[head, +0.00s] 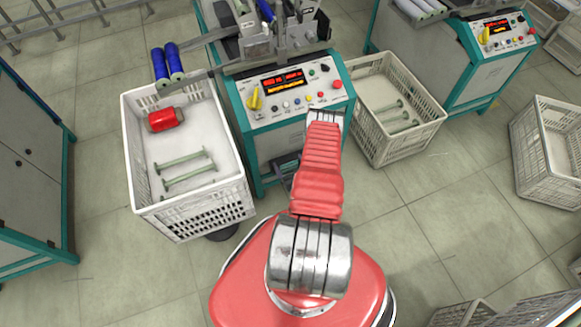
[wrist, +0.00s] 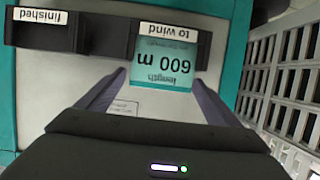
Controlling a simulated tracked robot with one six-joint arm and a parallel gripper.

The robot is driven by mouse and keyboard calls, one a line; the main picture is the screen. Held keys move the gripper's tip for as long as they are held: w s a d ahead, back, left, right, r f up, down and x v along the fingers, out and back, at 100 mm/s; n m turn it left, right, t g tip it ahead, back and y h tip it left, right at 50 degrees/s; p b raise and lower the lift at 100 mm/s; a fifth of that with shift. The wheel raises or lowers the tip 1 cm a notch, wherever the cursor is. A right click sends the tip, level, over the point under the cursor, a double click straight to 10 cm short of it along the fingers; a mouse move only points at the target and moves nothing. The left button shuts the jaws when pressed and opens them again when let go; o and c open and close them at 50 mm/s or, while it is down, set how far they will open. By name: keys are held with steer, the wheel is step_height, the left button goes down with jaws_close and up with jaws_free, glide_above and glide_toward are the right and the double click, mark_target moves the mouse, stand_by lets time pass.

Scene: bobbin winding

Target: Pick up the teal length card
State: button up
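The teal length card (wrist: 163,72) shows in the wrist view, upside down, reading "length 600 m". It stands at the dark holder part labelled "to wind" (wrist: 169,30), on the machine's front. My gripper (wrist: 160,80) is open, with one dark finger on each side of the card's lower part and nothing clearly held. Whether the fingertips touch the card, I cannot tell. In the head view my gripper (head: 325,117) is at the machine's front below the control panel; the card is hidden there.
A second dark holder part labelled "finished" (wrist: 40,16) is at the left. In the head view a white crate (head: 190,200) with a red object and green bobbins stands left of my arm. Another crate (head: 408,150) stands close on the right. Open floor lies farther right.

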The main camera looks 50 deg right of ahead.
steer(key=c, duration=1)
steer(key=shift+s+a+r, duration=0.1)
steer(key=shift+s+r, duration=0.05)
steer(key=shift+r, duration=0.25)
step_height(320, 180, up, 6)
steer(key=s+a, duration=0.5)
steer(key=s, duration=0.3)
steer(key=s+a, duration=0.5)
steer(key=s, duration=0.4)
steer(key=shift+w+r, duration=0.1)
steer(key=shift+w, duration=0.05)
stand_by(0.4)
